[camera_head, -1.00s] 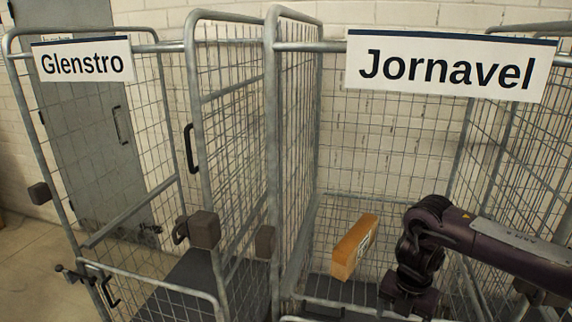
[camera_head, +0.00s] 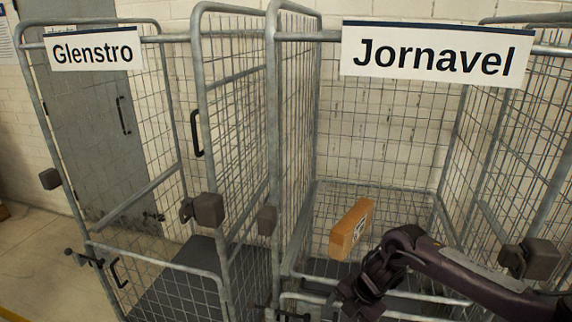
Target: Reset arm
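My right arm comes in from the right, low over the front of the Jornavel cage. Its dark wrist and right gripper (camera_head: 358,296) are near the bottom edge of the head view; the fingertips cannot be made out. An orange-brown box (camera_head: 350,230) with a printed mark stands tilted inside the Jornavel cage, beyond the wrist. A gap shows between most of the box and my gripper. My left gripper is not in view.
The Jornavel sign (camera_head: 432,53) hangs on the right wire cage and the Glenstro sign (camera_head: 95,48) on the left one. Metal posts and front rails stand close to my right arm. A grey door (camera_head: 92,140) and brick wall are behind; floor shows at lower left.

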